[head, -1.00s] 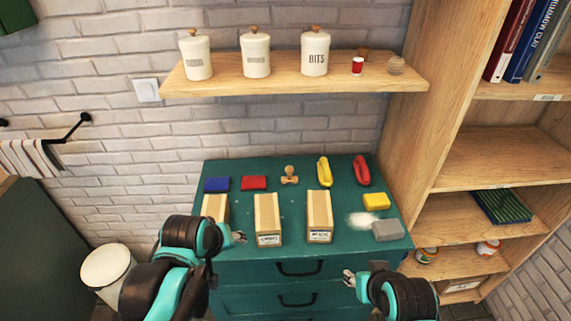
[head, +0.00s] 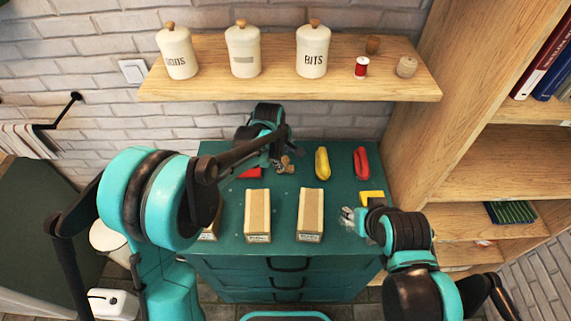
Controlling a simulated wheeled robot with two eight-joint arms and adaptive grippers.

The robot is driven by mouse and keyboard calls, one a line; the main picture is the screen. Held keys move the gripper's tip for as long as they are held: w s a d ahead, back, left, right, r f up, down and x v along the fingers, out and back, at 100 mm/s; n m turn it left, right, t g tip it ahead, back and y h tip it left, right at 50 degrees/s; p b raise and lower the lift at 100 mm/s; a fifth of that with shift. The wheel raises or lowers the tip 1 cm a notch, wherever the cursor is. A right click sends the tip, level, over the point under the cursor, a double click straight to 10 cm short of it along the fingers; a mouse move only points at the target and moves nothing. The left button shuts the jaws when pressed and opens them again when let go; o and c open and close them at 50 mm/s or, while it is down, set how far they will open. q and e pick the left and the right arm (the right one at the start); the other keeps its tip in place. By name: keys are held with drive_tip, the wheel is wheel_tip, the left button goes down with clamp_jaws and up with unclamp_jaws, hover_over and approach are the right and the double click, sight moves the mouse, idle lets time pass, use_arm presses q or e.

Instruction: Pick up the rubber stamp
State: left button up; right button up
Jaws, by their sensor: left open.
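The wooden rubber stamp (head: 288,164) is at the back of the green cabinet top (head: 338,150), small and partly covered by my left gripper in the head view. My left gripper (head: 281,167) comes over the cabinet from the left and is open right at the stamp. The view is too small to tell whether its fingers are around the stamp or beside it. My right gripper (head: 348,216) is low over the right front part of the cabinet top, away from the stamp. Its fingers are too small to read.
A red block (head: 250,173) lies left of the stamp, partly hidden. A yellow stapler-like item (head: 322,163) and a red one (head: 361,163) lie to its right. Boxes (head: 257,216) (head: 310,215) stand in front. A wooden shelf (head: 300,90) with jars overhangs behind.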

sight(285, 159)
use_arm(q)
drive_tip(key=shift+w+f, duration=0.1)
drive_tip(key=shift+f, duration=0.45)
drive_tip(key=x, duration=0.2)
drive_tip(key=b+x, duration=0.1)
drive_tip(key=x, duration=0.1)
drive_tip(key=shift+w+a, duration=0.15)
drive_tip(key=shift+w, duration=0.15)
drive_tip(key=shift+s+r, duration=0.15)
clamp_jaws()
